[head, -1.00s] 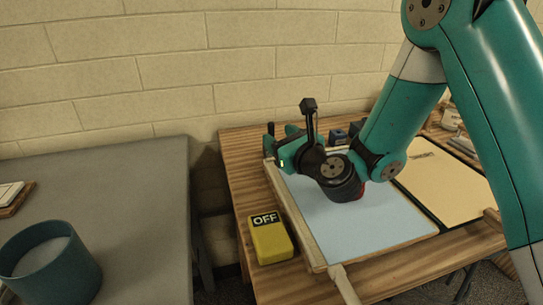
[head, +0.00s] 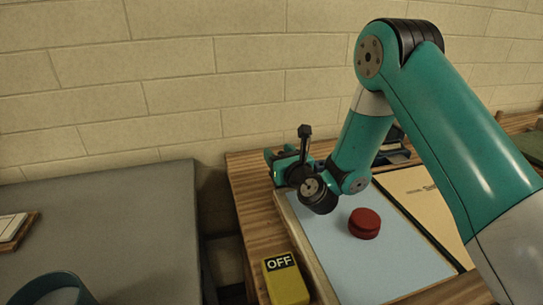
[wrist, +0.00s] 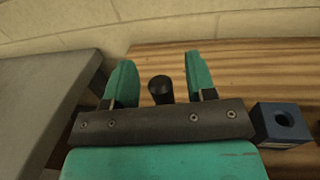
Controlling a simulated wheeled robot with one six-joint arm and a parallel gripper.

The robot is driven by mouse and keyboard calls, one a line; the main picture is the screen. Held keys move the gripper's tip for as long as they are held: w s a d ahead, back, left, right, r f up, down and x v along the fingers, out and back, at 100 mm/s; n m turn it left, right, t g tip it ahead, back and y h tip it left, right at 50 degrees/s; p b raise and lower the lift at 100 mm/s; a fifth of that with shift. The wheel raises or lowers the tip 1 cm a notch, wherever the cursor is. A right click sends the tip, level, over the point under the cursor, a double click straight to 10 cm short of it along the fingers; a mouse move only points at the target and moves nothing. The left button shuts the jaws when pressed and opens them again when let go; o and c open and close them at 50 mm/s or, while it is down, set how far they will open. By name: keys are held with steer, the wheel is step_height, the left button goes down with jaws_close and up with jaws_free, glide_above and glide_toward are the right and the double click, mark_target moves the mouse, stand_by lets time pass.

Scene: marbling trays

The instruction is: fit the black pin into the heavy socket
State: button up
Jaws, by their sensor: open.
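The black pin (wrist: 160,89) stands between the two teal fingers of my gripper (wrist: 163,80) in the wrist view, with a gap on each side. My gripper is open and holds nothing. In the head view my gripper (head: 281,161) is over the far left part of the wooden table, and I cannot make out the pin there. A dark blue block with a round hole (wrist: 283,121) sits to the right of my gripper in the wrist view. I cannot tell whether it is the heavy socket.
A red round object (head: 365,223) lies on the light blue tray surface (head: 350,270). A yellow block marked OFF (head: 286,282) is at the near left of the table. A grey table (head: 110,220) stands to the left, across a gap. The brick wall (head: 180,100) is close behind.

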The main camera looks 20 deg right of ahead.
steer(key=shift+w+d+r, duration=0.1)
steer(key=shift+w+d, duration=0.05)
steer(key=shift+w, duration=0.2)
steer(key=shift+d, duration=0.1)
steer(key=shift+a, duration=0.25)
jaws_close()
